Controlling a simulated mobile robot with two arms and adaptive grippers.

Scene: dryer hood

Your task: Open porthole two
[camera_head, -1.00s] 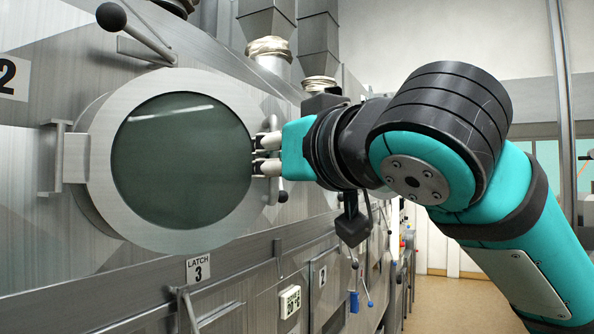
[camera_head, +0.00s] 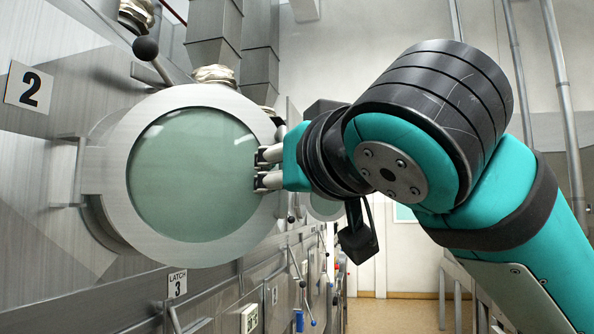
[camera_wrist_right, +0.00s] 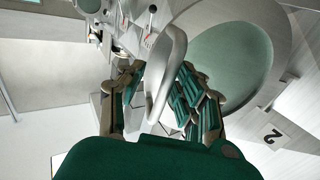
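The round porthole door (camera_head: 110,190) by the label 2 (camera_head: 30,88) has a wide metal rim and grey-green glass (camera_head: 193,175). It stands swung out from the wall at an angle, on a hinge at its left. My right gripper (camera_head: 262,168) is at the rim's right edge, its fingers parted. In the right wrist view, a pale metal handle (camera_wrist_right: 165,68) stands between the parted fingers (camera_wrist_right: 157,100); contact with them is unclear. The gripper hides most of the handle in the head view. My left gripper is not in view.
A lever with a black ball (camera_head: 146,48) sticks out above the door. Further levers and panels line the wall beyond. Floor (camera_head: 395,315) shows clear at lower right.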

